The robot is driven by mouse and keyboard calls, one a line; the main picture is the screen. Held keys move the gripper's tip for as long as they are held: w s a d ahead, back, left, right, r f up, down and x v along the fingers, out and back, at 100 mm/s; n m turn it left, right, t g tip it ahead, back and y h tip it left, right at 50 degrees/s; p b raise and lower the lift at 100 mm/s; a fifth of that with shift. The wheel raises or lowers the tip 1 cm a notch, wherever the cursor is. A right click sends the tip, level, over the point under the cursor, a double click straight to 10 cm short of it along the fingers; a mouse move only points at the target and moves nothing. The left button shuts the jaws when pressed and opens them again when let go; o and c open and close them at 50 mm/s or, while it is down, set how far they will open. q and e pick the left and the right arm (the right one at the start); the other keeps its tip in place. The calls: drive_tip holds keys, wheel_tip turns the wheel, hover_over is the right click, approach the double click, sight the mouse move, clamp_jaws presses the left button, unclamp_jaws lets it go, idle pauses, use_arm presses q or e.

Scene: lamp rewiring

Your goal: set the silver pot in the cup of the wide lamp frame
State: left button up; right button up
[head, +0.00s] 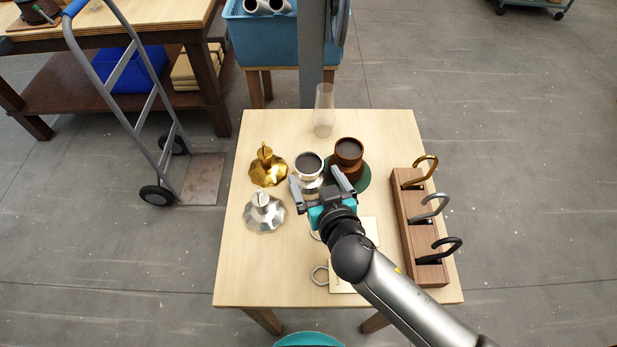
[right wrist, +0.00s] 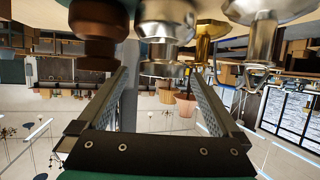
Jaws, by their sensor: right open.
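A silver pot-like piece (head: 308,166) with a dark round top stands upright at the middle of the table, and it also shows in the right wrist view (right wrist: 163,28). My right gripper (head: 315,179) is open, its fingers pointing at this piece from the near side; contact cannot be told. A brown piece (head: 348,154) with a dark round top stands on a green disc (head: 363,181) just right. A gold piece (head: 267,170) and a silver piece (head: 264,214), both with wide scalloped bases, stand left. I cannot tell which one is the wide lamp frame. My left gripper is not in view.
A clear glass chimney (head: 323,112) stands at the table's back. A wooden block (head: 408,235) with gold, silver and black hooks lines the right side. Pale cards (head: 345,280) and a hexagonal ring (head: 319,275) lie near the front. The table's front left is clear.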

sight(308, 165)
drive_tip(key=shift+x, duration=2.6)
drive_tip(key=shift+a, duration=0.1)
drive_tip(key=shift+r, duration=0.1)
clamp_jaws()
